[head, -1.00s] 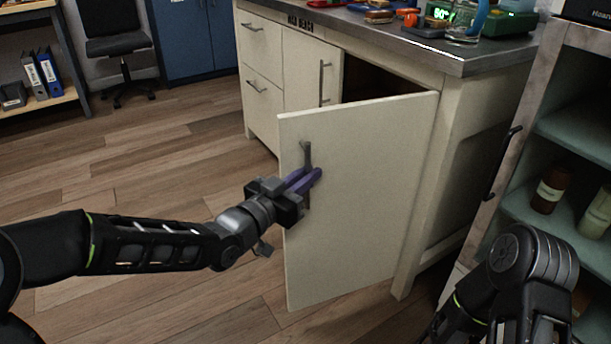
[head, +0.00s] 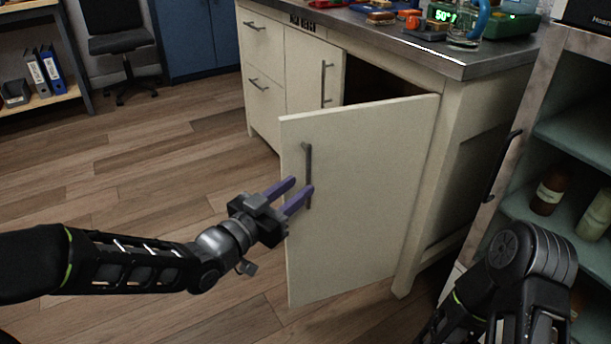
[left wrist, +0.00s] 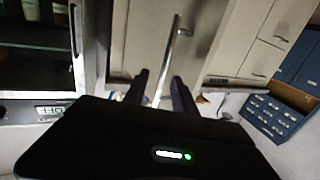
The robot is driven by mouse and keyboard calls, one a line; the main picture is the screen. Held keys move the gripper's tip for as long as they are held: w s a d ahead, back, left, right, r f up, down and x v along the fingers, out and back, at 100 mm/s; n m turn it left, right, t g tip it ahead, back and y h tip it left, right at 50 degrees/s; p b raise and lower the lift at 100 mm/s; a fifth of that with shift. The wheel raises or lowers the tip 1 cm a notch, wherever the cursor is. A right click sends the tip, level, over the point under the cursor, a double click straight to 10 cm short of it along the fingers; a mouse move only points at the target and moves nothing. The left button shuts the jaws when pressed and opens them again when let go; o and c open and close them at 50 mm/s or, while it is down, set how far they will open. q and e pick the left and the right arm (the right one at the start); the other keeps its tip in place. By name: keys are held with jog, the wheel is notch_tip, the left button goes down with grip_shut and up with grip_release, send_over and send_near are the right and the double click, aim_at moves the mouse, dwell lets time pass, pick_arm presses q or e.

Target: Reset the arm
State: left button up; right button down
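My left gripper (head: 297,190) is open, with its two purple fingers apart, just in front of the open cabinet door (head: 365,200). The door's dark vertical handle (head: 308,160) is close to the fingertips, and I see no grip on it. In the left wrist view, the handle (left wrist: 167,60) runs between and beyond the two fingers (left wrist: 160,85). My right arm (head: 520,275) shows at the lower right, bent. Its gripper is out of the picture.
The cabinet carries a metal worktop (head: 430,50) with several small items. A shelf unit with bottles (head: 548,190) stands close on the right. An office chair (head: 118,35) and blue cabinet (head: 195,35) are at the back. The wooden floor (head: 120,180) on the left is clear.

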pick_arm(q)
jog(key=shift+v, duration=1.2)
pick_arm(e)
jog(key=shift+r, duration=0.4)
